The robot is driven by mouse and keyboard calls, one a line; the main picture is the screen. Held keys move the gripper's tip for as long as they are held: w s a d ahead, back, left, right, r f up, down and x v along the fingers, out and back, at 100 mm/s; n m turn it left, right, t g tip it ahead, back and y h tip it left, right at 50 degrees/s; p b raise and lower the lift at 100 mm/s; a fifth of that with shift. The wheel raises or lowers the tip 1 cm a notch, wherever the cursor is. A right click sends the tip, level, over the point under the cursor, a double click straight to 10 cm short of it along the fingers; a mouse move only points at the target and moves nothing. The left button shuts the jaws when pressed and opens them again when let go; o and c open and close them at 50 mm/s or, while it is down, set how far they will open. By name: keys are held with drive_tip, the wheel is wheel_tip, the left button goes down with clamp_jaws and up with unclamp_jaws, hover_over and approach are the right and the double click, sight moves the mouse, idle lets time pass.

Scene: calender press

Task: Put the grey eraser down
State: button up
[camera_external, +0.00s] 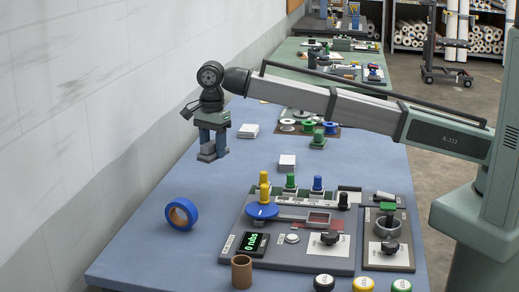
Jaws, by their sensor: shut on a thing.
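My gripper (211,143) hangs from the arm at the left side of the blue table, pointing down. It is shut on the grey eraser (208,155), a small blocky piece between and below the blue fingers. The eraser appears to be held above the table top; the exact gap below it cannot be told from this view.
A blue tape roll (181,215) stands on the table (135,254) at front left. The press panel (290,250) with knobs and a display fills the front middle. A brown cup (241,269) stands before it. Table around the tape is clear.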

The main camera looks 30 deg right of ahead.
drive_tip(key=m, duration=0.2)
hover_over(234, 157)
drive_tip(key=shift+s+f+n, duration=0.1)
drive_tip(key=shift+f+n, duration=1.55)
drive_tip(key=shift+f, duration=0.75)
drive_tip(key=shift+s+f+n, duration=0.1)
drive_tip(key=shift+f+n, duration=1.55)
drive_tip(key=shift+f, duration=0.75)
drive_tip(key=shift+f, duration=0.15)
drive_tip(key=o, duration=1.1)
wheel_tip(234, 157, up, 12)
drive_tip(key=shift+r, duration=0.2)
